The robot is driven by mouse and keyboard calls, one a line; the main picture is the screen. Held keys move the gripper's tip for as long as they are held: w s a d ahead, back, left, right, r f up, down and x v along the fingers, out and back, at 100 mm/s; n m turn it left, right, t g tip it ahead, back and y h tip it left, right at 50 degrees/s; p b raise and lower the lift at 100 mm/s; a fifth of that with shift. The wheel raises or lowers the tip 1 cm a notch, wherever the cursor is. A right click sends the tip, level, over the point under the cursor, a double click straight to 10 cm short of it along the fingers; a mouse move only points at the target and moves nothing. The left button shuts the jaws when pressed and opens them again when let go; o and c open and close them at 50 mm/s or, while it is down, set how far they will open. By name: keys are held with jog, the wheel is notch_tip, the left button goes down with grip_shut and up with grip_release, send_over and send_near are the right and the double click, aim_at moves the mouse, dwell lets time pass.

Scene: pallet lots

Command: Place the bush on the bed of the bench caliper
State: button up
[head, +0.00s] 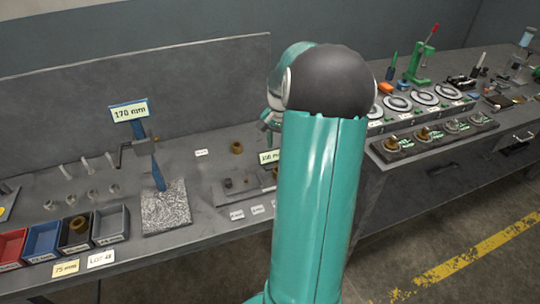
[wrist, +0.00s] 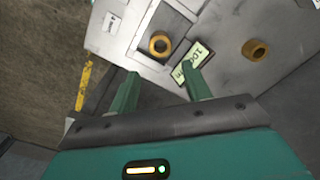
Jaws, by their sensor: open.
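A brass-coloured ring-shaped bush (head: 236,147) stands on the bench behind the grey plate of what looks like the bench caliper (head: 222,193). In the wrist view, one bush (wrist: 159,44) stands on a pale grey surface beside the tilted number display (wrist: 192,62). Another bush (wrist: 255,50) stands on the bench on the other side of that display. I cannot tell whether the first stands on the caliper's bed. My gripper (wrist: 160,88) is open and empty, with both bushes beyond its fingertips. My arm hides part of the caliper in the head view.
Red, blue and grey bins (head: 110,224) line the bench front at left, near a speckled plate (head: 166,207) and a 170 mm sign (head: 129,112). Dial fixtures (head: 424,95) fill the right bench. White labels (head: 237,215) lie before the caliper.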

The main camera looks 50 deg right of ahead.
jog(key=w+a+r+n+t+h, duration=0.1)
jog(key=a+r+n, duration=0.4)
jog(key=a, duration=0.7)
jog(key=w+a+r+n+t+h, duration=0.1)
jog(key=w+a+r+n, duration=0.1)
jog(key=a+r, duration=0.7)
jog(key=s+a+n+t+y, duration=0.1)
jog(key=s+a+n, duration=0.3)
jog(key=a, duration=0.6)
jog(key=s+a+n+t+y, duration=0.1)
jog(key=s+a+n, duration=0.3)
jog(key=a, duration=0.6)
jog(key=s+t, duration=0.1)
jog(key=s, duration=0.1)
jog(key=shift+s+a+r+t, duration=0.15)
jog(key=shift+s+a+t, duration=0.05)
jog(key=shift+s+t, duration=0.15)
